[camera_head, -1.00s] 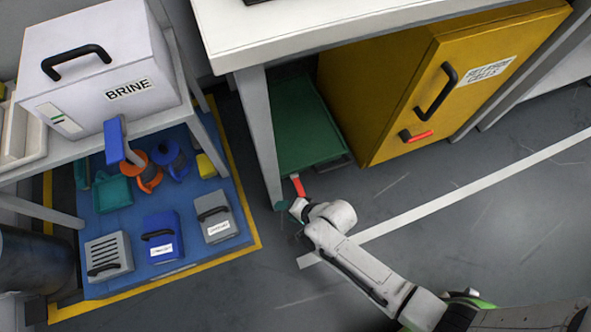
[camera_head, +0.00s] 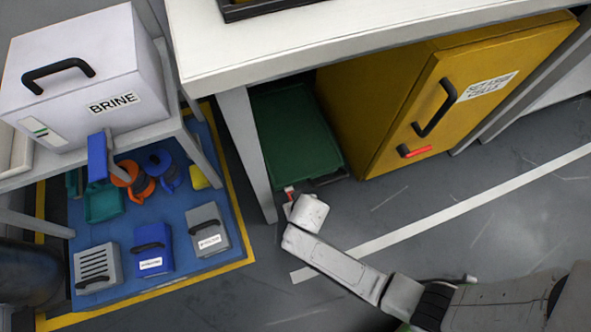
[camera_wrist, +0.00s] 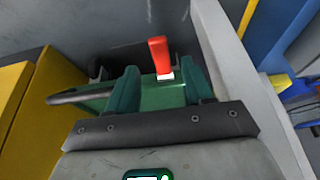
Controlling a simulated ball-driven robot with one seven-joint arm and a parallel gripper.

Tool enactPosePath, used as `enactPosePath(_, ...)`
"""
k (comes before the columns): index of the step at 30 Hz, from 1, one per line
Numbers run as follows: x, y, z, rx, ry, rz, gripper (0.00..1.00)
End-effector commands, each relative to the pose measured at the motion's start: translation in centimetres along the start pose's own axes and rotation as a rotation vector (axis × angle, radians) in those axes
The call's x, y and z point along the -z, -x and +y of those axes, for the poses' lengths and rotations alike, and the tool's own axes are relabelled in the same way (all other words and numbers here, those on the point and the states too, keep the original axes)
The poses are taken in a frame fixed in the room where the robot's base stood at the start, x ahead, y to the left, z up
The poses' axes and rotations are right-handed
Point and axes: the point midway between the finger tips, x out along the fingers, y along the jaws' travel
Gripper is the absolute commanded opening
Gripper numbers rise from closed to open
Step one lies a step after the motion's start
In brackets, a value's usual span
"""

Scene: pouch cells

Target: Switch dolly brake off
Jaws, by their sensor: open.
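The green dolly (camera_head: 295,135) sits on the floor under the white bench, beside the yellow cabinet. Its brake lever shows in the wrist view as a red handle (camera_wrist: 159,54) on a white base, standing up at the dolly's edge. In the head view only a small red bit of the lever (camera_head: 289,189) shows past my wrist. My gripper (camera_wrist: 161,68) is open, with its two dark green fingers apart. The lever appears in the gap between the fingertips, slightly nearer the right one; whether it is level with them or beyond is unclear. Nothing is gripped.
A bench leg (camera_head: 247,155) stands close to the left of the dolly. The yellow cabinet (camera_head: 385,110) with a black handle and a red-marked latch is on the right. A blue mat (camera_head: 190,262) with tools and boxes lies left. Open floor is in front.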

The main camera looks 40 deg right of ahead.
Motion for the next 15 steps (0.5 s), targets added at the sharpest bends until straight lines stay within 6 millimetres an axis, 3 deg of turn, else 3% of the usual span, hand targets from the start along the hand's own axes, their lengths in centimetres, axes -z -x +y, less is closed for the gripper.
enactPosePath(1, -0.1, -1.4, 0.0, 0.000, 0.000, 0.000, 0.51)
enactPosePath(6, 0.0, -3.2, -0.1, 0.001, 0.000, 0.001, 0.51)
enactPosePath(15, 0.0, -3.9, 0.0, 0.001, -0.001, 0.000, 0.51)
